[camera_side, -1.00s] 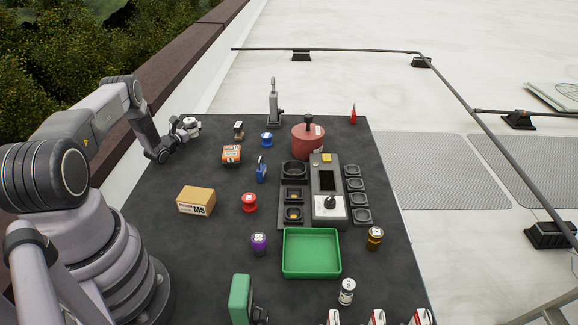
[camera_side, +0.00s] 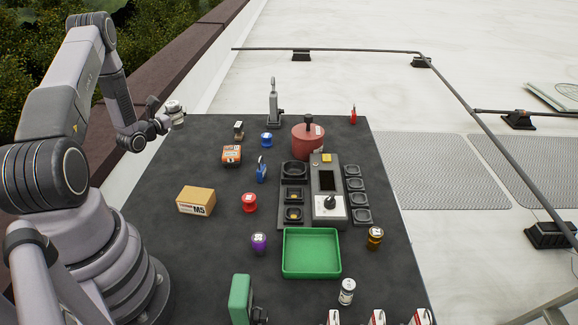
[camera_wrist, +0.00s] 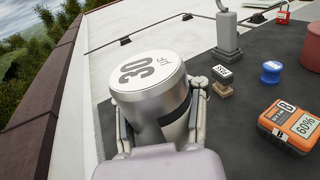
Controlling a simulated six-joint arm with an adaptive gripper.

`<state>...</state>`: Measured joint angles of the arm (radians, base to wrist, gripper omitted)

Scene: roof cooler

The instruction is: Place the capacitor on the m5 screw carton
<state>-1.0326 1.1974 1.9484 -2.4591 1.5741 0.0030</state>
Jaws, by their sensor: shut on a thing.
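The capacitor is a silver cylinder with a white top marked 30 (camera_wrist: 155,88). In the wrist view it sits between the two fingers of my gripper (camera_wrist: 160,118), which is shut on it. In the side view my gripper (camera_side: 160,122) holds the capacitor (camera_side: 174,107) up beyond the table's far left corner. The M5 screw carton (camera_side: 196,200) is a tan cardboard box on the left part of the table, nearer the camera than my gripper. Its top is bare. It does not show in the wrist view.
On the dark table (camera_side: 190,260), an orange battery (camera_side: 232,155), a stamp (camera_side: 239,130), a blue spool (camera_side: 266,139), a blue padlock (camera_side: 261,170) and a red spool (camera_side: 249,202) stand near the carton. A green tray (camera_side: 312,275) is at the front. Bare table surrounds the carton.

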